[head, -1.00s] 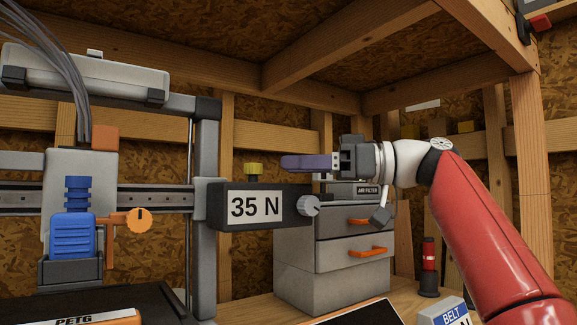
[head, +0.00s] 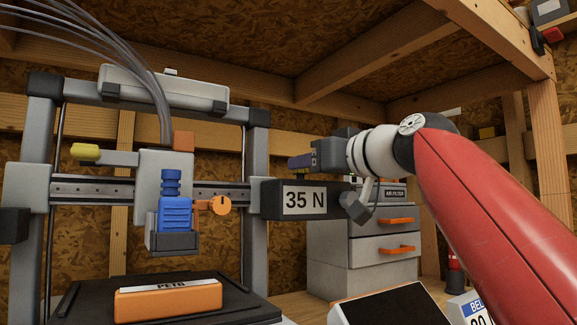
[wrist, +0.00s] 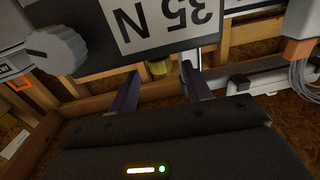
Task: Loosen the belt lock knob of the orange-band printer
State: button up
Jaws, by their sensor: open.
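The printer's dark tension block (head: 268,200), labelled 35 N, sits at the right end of the grey rail. A small yellow knob (wrist: 160,69) shows beside that block in the wrist view, between the tips of my two purple fingers. My gripper (head: 291,162) is open just above the block in the head view, where the knob is hidden. I cannot tell whether the fingers touch the knob. A grey knob (head: 357,207) is on the block's right end; it also shows large in the wrist view (wrist: 57,50).
An orange PETG piece (head: 168,302) lies on the dark print bed (head: 85,298). A grey drawer unit (head: 338,272) with orange handles stands behind my wrist. The printer's right upright (head: 256,160) is close to my fingers. A dark panel (head: 385,305) lies at the front.

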jog(key=p+x, duration=0.2)
jog(key=x, duration=0.2)
jog(key=shift+w+a+r, duration=0.1)
jog(key=shift+a+r, duration=0.1)
jog(key=shift+w+a+f, duration=0.2)
jog(key=shift+w+a, duration=0.2)
jog(key=shift+w, duration=0.15)
jog(key=c, duration=1)
